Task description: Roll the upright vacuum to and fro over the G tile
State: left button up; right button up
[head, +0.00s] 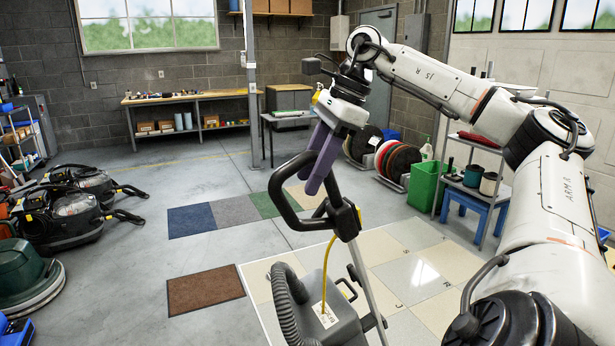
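The upright vacuum (332,326) stands in the lower middle, with a grey body, a ribbed hose, a yellow cord and a black loop handle (284,205). Its lower part is cut off by the frame's bottom edge. My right gripper (312,190) reaches down from above with two purple fingers close together at the top of the loop. The fingers overlap the handle, so I cannot tell whether they are closed on it. Pale floor tiles (412,276) lie behind and right of the vacuum. Small letters are on some, but I cannot surely read a G. My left gripper is out of view.
A brown mat (205,292) lies left of the vacuum. Blue (190,220), grey and green mats lie behind it. Floor machines (75,215) stand at the left. A green bin (424,186), a shelf rack and a blue stool (476,203) stand at the right. Open floor lies between.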

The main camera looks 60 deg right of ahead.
jog(key=shift+p+v, duration=1.4)
jog(key=shift+v, duration=1.55)
jog(key=d+b, duration=0.1)
jog(key=s+d+f+b, duration=0.1)
jog(key=d+b, duration=0.1)
jog(key=shift+s+f, duration=0.25)
jog(key=shift+s, duration=0.25)
jog(key=x, duration=0.9)
jog(key=shift+w+a+f, duration=0.1)
jog(key=shift+w+f, duration=0.15)
jog(key=shift+f, duration=0.05)
grip_shut()
